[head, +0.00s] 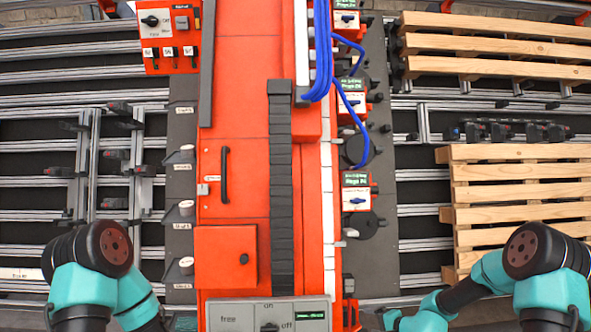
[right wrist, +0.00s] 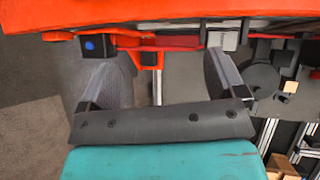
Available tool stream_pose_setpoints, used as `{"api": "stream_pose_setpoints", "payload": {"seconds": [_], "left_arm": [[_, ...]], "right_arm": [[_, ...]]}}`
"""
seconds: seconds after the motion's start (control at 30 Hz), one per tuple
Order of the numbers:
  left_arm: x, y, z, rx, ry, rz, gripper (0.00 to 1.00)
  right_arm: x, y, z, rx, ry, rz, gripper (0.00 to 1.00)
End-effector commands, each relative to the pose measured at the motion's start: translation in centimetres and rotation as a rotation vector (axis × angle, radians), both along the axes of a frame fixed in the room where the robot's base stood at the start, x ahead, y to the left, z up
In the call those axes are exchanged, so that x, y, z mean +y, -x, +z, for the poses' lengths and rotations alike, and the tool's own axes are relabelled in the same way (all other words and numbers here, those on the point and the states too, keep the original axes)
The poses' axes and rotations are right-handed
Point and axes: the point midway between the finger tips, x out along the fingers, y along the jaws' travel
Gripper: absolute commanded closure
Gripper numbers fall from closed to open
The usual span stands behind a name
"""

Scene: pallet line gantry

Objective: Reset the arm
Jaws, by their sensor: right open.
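The fingers point toward the underside of the orange machine body (right wrist: 200,18). I cannot tell whether they touch it. In the head view my teal and black arms show at the lower left and lower right corners. The right arm's forearm runs left along the bottom edge, and its gripper is out of that view. My left gripper does not show in either view.
The orange machine cabinet (head: 237,120) stands in the middle, with a control panel (head: 235,316) at its front. Blue hoses (head: 322,60) hang beside it. Wooden pallets (head: 515,190) lie on rails at the right. Rails (head: 40,146) with dark clamps fill the left.

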Motion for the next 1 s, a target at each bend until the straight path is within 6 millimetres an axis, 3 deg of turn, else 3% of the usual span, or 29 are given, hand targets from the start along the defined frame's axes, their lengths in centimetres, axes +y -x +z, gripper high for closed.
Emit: {"api": "stream_pose_setpoints", "payload": {"seconds": [0.1,0.2,0.4,0.5,0.7,1.0], "left_arm": [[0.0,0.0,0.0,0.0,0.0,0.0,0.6],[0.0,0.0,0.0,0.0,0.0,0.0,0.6],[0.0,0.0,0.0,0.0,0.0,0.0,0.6],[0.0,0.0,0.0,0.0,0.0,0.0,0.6],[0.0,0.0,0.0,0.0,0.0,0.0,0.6],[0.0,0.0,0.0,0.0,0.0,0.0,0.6]], "right_arm": [[1.9,5.1,-2.7,0.13,0.063,0.131,0.11],[2.5,9.0,-4.6,0.22,0.132,0.232,0.11],[2.3,15.6,-7.3,0.34,0.291,0.417,0.11],[1.8,18.0,-8.2,0.364,0.375,0.5,0.11],[1.0,21.1,-9.4,0.343,0.527,0.651,0.11],[2.2,22.4,-9.8,0.172,0.649,0.824,0.11]]}}
